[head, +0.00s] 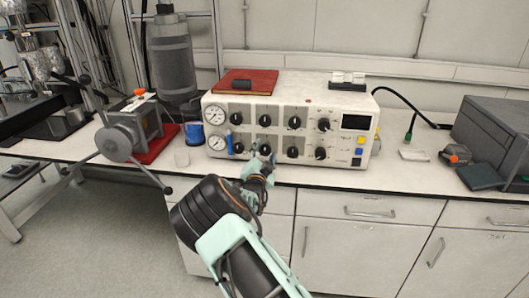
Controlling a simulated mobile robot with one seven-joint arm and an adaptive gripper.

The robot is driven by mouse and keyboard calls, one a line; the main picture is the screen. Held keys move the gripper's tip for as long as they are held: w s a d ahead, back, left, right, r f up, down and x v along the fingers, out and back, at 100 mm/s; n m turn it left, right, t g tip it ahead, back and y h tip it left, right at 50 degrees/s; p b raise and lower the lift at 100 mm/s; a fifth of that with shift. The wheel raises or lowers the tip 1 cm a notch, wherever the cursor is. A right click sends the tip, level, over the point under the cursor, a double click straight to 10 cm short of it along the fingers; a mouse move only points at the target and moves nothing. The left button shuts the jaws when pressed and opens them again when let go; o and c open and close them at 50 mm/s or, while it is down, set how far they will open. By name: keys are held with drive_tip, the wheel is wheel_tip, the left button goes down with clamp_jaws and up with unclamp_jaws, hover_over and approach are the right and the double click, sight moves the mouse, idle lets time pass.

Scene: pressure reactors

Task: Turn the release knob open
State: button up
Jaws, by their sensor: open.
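A white control box (289,120) stands on the bench with two rows of black knobs, two round gauges at its left and a dark display at its right. Which knob is the release knob I cannot read from here. My gripper (263,159) is open at the lower edge of the panel, just below a lower-row knob (265,149). Whether the fingers touch or surround that knob I cannot tell. Other lower-row knobs show to the left (238,148) and right (292,153) of it. A blue upright part (229,142) is beside the lower gauge.
A red book (248,81) lies on the box. A blue spool (194,134) and a reactor with a spoked handwheel (118,139) stand to the left. A grey device (493,137) is at the right. Bare bench top (330,176) runs along the front.

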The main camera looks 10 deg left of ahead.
drive_tip(key=shift+c, duration=0.5)
drive_tip(key=c, duration=1.1)
drive_tip(key=shift+o, duration=0.2)
